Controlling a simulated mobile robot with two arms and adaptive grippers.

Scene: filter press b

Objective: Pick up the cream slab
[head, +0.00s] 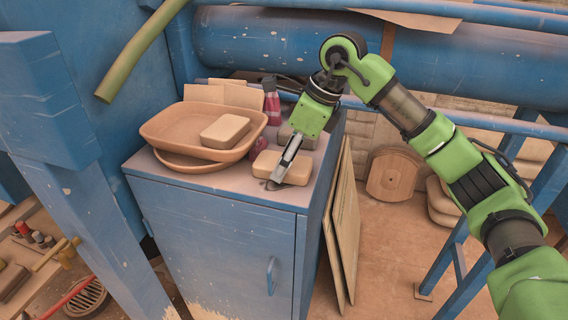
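A cream slab (300,171) lies on top of the blue cabinet (218,178), near its right front edge. A similar cream slab (225,131) lies in the upper of two stacked brown trays (165,138), to the left. My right gripper (281,169) points down at the slab on the cabinet, with one finger crossing in front of it. The other finger is not clearly seen, so I cannot tell whether the slab is gripped. The slab looks to be resting on the top. My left gripper is out of view.
A dark red bottle (271,101) and a grey cylinder (284,137) stand behind the slab. Tan boards (343,230) lean on the cabinet's right side. A blue pipe (390,52) and rail run behind. A green hose (140,50) hangs at upper left.

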